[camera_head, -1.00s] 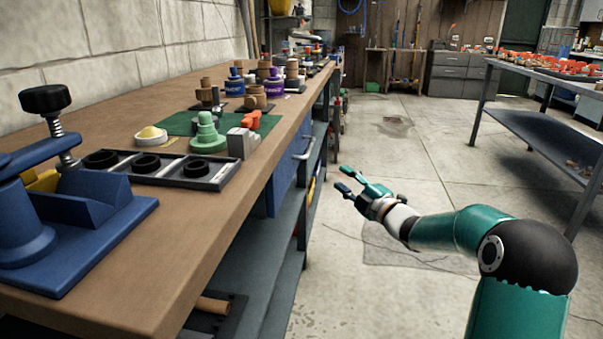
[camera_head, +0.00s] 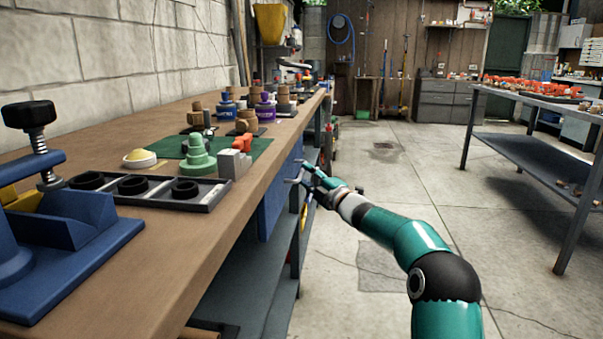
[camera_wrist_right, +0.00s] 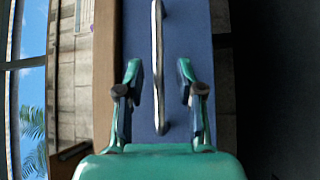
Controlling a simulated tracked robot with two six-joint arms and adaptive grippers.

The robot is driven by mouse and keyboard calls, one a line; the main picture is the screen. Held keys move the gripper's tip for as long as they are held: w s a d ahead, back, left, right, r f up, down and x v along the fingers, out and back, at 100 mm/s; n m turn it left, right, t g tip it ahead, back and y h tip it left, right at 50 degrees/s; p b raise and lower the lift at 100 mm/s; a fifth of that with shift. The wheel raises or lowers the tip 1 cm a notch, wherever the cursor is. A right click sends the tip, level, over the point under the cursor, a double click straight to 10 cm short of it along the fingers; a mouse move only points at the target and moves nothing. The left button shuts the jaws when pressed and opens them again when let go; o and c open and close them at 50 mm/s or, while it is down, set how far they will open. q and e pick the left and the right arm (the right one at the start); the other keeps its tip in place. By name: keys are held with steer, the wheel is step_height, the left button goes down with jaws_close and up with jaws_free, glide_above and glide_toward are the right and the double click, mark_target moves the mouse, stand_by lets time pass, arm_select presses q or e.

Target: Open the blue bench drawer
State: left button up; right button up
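The blue bench drawer (camera_head: 275,197) is under the top of the long wooden bench, and its front looks flush with the bench side. In the right wrist view the drawer front (camera_wrist_right: 190,30) fills the middle, with its metal bar handle (camera_wrist_right: 157,65) running between my fingers. My right gripper (camera_head: 298,173) is at the drawer front; in the right wrist view the gripper (camera_wrist_right: 158,78) is open, with one finger on each side of the handle and gaps to both. In the head view the gripper hides most of the handle. My left gripper is out of view.
The bench top (camera_head: 205,245) holds a black tray (camera_head: 150,192) of rings, a green stepped part (camera_head: 198,155) and a blue press (camera_head: 60,220). Open shelves lie below the drawer. A metal table (camera_head: 540,160) stands at the right, with clear floor (camera_head: 430,175) between.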

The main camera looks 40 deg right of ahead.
mark_target(302, 169)
steer(key=shift+w+d+r+p, duration=0.1)
steer(key=shift+w+r+p, duration=0.05)
steer(key=shift+w, duration=0.7)
steer(key=shift+w+d+r+p, duration=0.1)
steer(key=shift+w+p, duration=0.05)
steer(key=shift+w, duration=0.65)
jaws_close()
steer(key=shift+f, duration=0.1)
